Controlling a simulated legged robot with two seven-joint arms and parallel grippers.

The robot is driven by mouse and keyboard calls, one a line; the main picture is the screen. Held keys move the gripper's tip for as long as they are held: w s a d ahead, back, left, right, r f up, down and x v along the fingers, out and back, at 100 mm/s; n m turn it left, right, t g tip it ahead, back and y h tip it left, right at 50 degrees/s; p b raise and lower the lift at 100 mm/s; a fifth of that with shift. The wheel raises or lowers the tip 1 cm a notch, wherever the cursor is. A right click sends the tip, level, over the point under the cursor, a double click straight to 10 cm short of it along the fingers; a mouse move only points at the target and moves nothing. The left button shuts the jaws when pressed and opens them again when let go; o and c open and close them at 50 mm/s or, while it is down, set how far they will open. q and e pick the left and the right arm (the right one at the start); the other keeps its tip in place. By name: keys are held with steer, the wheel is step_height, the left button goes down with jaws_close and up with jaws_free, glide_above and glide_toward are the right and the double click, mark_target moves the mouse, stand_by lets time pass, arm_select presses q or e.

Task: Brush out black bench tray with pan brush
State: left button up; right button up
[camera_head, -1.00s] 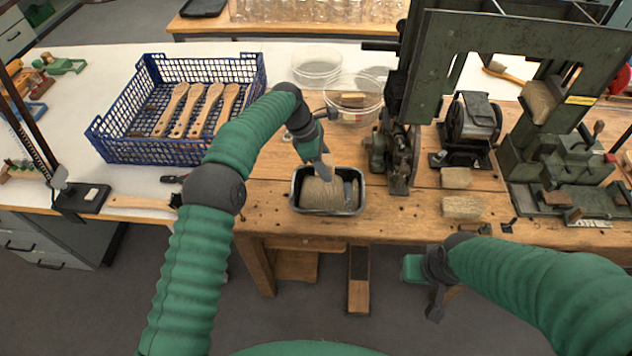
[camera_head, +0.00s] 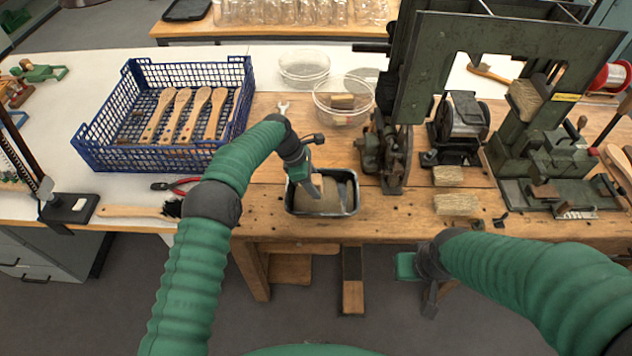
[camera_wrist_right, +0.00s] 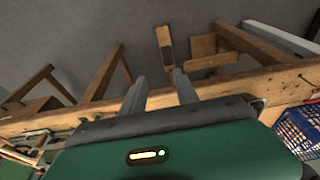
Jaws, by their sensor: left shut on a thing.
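The black bench tray (camera_head: 352,208) stands on the wooden bench, with tan material lying in it. My left gripper (camera_head: 312,184) reaches down into the tray from above. It is shut on a small light-wood piece (camera_head: 317,181), mostly hidden by the fingers; I cannot tell whether this is the pan brush. A brush with a wooden handle (camera_head: 130,211) and dark bristles lies at the bench's front left edge. My right gripper (camera_head: 430,296) hangs in front of the bench; in the right wrist view (camera_wrist_right: 160,80) its fingers are apart and empty.
A blue crate (camera_head: 92,146) with several wooden brush handles stands at the left, near red-handled pliers (camera_head: 184,186). Green machines (camera_head: 560,155) and bristle blocks (camera_head: 456,204) fill the right.

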steer(key=shift+w+d, duration=0.1)
steer(key=shift+w, duration=0.1)
steer(key=c, duration=0.3)
steer(key=shift+m, duration=0.4)
steer(key=w, duration=0.4)
steer(key=shift+w+r, duration=0.35)
steer(key=c, duration=0.5)
steer(key=w+a+m, duration=0.1)
steer(key=w+a, duration=0.1)
steer(key=w, duration=0.7)
steer(key=shift+w+r+m, duration=0.15)
steer(key=shift+r+m, duration=0.05)
steer(key=shift+m, duration=0.2)
steer(key=w+a+f+m, duration=0.1)
steer(key=w+a, duration=0.1)
steer(key=w, duration=0.2)
steer(key=w+a+f+m+h, duration=0.1)
steer(key=w+a+f, duration=0.1)
steer(key=w, duration=0.3)
steer(key=w+a+f+m, duration=0.1)
steer(key=w+a, duration=0.2)
steer(key=w, duration=0.2)
steer(key=shift+w+a+f+h, duration=0.1)
steer(key=shift+a+f+h, duration=0.2)
steer(key=shift+a+f, duration=0.25)
steer(key=shift+f, duration=0.3)
steer(key=shift+d, duration=0.1)
